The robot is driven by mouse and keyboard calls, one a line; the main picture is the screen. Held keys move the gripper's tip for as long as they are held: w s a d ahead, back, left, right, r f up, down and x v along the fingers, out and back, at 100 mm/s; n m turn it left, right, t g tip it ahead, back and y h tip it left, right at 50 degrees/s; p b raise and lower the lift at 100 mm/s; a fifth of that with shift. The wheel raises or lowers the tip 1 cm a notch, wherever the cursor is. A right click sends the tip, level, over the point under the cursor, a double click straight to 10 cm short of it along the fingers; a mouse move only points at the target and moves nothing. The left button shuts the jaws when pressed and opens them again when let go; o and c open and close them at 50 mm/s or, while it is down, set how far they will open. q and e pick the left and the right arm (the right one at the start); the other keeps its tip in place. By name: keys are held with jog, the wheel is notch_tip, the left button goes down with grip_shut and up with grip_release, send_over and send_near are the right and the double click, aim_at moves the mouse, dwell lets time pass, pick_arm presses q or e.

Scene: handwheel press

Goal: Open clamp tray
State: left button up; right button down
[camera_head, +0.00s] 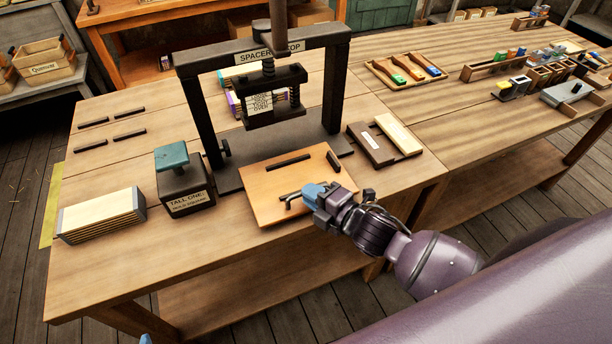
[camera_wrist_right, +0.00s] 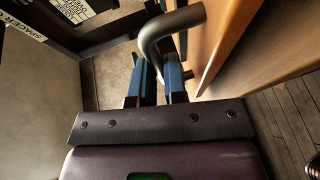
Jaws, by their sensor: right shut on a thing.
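The clamp tray (camera_head: 305,178) is an orange-brown wooden board in front of the press (camera_head: 336,95), with dark bars on it and a bent metal handle (camera_head: 289,199) near its front edge. My right gripper (camera_head: 312,194) is at the tray's front and shut on the handle. In the right wrist view the handle (camera_wrist_right: 172,28) curves down to the blue fingers (camera_wrist_right: 158,85), beside the wooden tray panel (camera_wrist_right: 228,35). The fingers partly hide the handle in the head view. A small blue tip (camera_head: 146,339) at the bottom edge may be my left gripper.
A dark block with a green top (camera_head: 172,155) and a pale stack (camera_head: 100,216) stand left of the tray. A dark-and-pale block pair (camera_head: 385,140) lies to the right. The right table holds small trays and blocks. The table's front edge is close.

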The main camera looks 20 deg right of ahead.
jog(key=shift+s+d, duration=0.1)
jog(key=shift+s, duration=1.05)
jog(key=c, duration=1.2)
grip_release()
jog(key=shift+o, duration=0.2)
jog(key=v, duration=1)
jog(key=shift+s+d, duration=0.15)
jog(key=shift+s, duration=0.2)
jog(key=shift+r, duration=0.15)
jog(key=s+d+f+m+g+h, duration=0.1)
jog(key=s+d+f+m+h, duration=0.1)
jog(key=f+m, duration=0.4)
jog(key=s+d+f+m+g+h, duration=0.2)
jog(key=f+m+h, duration=0.3)
jog(key=m, duration=1)
jog(key=shift+d+f, duration=0.65)
jog(key=shift+f, duration=0.15)
